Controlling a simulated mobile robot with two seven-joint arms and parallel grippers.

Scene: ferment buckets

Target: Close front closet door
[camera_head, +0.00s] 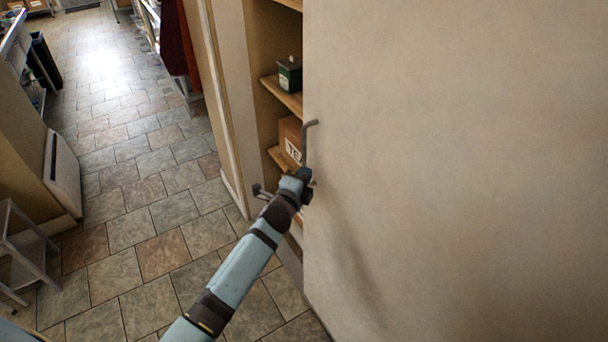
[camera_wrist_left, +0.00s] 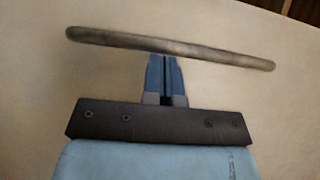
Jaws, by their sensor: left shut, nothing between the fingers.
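The closet door (camera_head: 460,170) is a large pale panel that fills the right of the head view. It stands open, and the shelves inside the closet show past its left edge. Its bar handle (camera_head: 310,135) is near that edge. My left gripper (camera_head: 304,190) is at the door's edge by the lower part of the handle. In the left wrist view the gripper's fingers (camera_wrist_left: 165,78) are shut together with nothing between them, and the grey handle (camera_wrist_left: 200,53) runs across just past their tips. Whether they touch it I cannot tell. My right gripper is not in view.
The closet shelves (camera_head: 284,97) hold a dark green box (camera_head: 289,75) and a brown carton (camera_head: 290,138). Another handle (camera_head: 262,191) shows left of my gripper. A small grey stand (camera_head: 22,250) is at the left. The tiled floor (camera_head: 140,200) between is clear.

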